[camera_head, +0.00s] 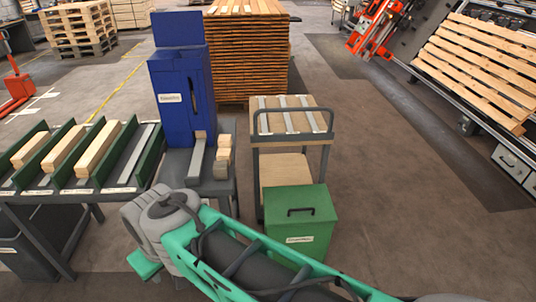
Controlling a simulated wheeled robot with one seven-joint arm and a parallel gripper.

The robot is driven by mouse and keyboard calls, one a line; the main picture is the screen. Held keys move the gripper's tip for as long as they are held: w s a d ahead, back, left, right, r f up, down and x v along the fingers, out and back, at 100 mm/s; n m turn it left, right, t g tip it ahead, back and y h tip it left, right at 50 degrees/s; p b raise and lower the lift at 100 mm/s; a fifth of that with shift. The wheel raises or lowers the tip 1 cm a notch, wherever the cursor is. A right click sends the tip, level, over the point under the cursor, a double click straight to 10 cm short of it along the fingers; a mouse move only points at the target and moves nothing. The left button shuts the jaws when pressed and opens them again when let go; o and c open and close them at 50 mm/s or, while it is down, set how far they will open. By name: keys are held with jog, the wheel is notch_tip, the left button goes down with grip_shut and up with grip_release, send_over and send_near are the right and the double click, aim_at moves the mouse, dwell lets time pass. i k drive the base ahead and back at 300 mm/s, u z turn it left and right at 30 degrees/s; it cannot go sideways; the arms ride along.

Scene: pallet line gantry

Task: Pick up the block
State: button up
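Three long pale wooden blocks lie in the lanes of a rack at left: a left block (31,149), a middle block (65,150) and a right block (98,149). Shorter wooden blocks (224,155) sit together on a dark stand beside the blue machine (182,88). Another small wooden piece (200,137) is at the machine's front, by a grey channel. Which block the task means cannot be told. My arm crosses the lower middle, with a grey joint in front of the stand. My gripper is not visible, and I see no block held.
The rack (118,190) has green dividers and an empty lane at its right. A green lidded box (300,222) stands before a cart (290,137) with slats on top. Stacked pallets (245,55) stand behind.

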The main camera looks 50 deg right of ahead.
aim_at(223, 153)
jog(key=z, duration=0.05)
jog(key=i, duration=1.65)
